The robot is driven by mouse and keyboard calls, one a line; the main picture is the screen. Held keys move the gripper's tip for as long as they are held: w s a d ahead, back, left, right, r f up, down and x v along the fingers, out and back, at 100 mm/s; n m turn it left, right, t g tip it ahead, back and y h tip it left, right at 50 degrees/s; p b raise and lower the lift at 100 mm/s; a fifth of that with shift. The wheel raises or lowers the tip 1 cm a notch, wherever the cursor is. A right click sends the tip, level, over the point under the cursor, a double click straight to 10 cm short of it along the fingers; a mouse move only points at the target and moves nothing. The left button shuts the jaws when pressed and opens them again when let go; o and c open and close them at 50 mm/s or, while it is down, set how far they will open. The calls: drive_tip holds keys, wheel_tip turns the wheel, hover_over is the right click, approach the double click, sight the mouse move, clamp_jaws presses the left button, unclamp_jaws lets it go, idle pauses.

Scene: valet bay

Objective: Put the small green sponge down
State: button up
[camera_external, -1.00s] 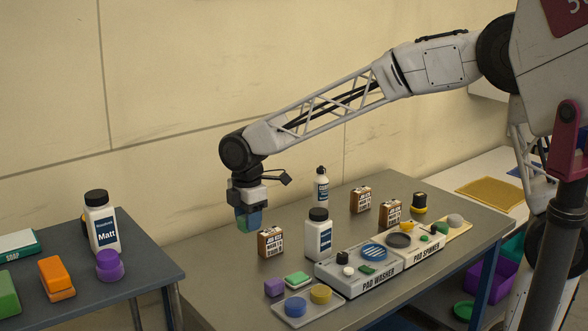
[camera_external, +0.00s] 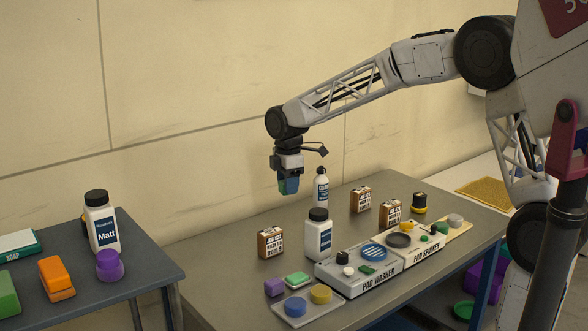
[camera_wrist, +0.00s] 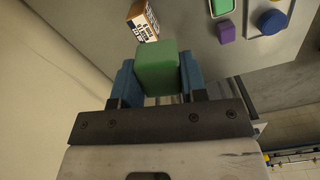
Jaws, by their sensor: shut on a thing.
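My gripper (camera_external: 288,186) is shut on a small green sponge (camera_wrist: 157,70) and holds it in the air above the back left part of the grey table (camera_external: 215,260). In the wrist view the sponge sits between the two blue fingers of my gripper (camera_wrist: 159,82). In the external view only a little of the sponge shows, as the fingers cover most of it. The sponge is clear of the table and touches nothing but my gripper.
A brown-and-white box (camera_external: 271,242) and white bottles (camera_external: 318,236) (camera_external: 321,187) stand near below my gripper. The pad washer (camera_external: 345,277) and pad spinner (camera_external: 425,252) are at the front right. A tray (camera_external: 295,311) holds yellow and blue pads. Bare tabletop lies left of the box.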

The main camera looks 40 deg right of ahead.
drive_tip(key=w+d+m, duration=0.2)
drive_tip(key=w+d, duration=0.1)
drive_tip(key=d, duration=1.3)
drive_tip(key=f, duration=1.6)
drive_tip(key=shift+w+d, duration=0.1)
drive_tip(key=shift+d, duration=0.15)
drive_tip(key=shift+w, duration=0.1)
hover_over(298, 216)
drive_tip(key=shift+s+f, duration=0.4)
drive_tip(key=shift+f, duration=0.25)
drive_tip(key=shift+w, duration=0.1)
drive_tip(key=shift+w, duration=0.25)
drive_tip(key=shift+w+f, duration=0.1)
drive_tip(key=shift+f, duration=1.7)
drive_tip(key=shift+f, duration=0.1)
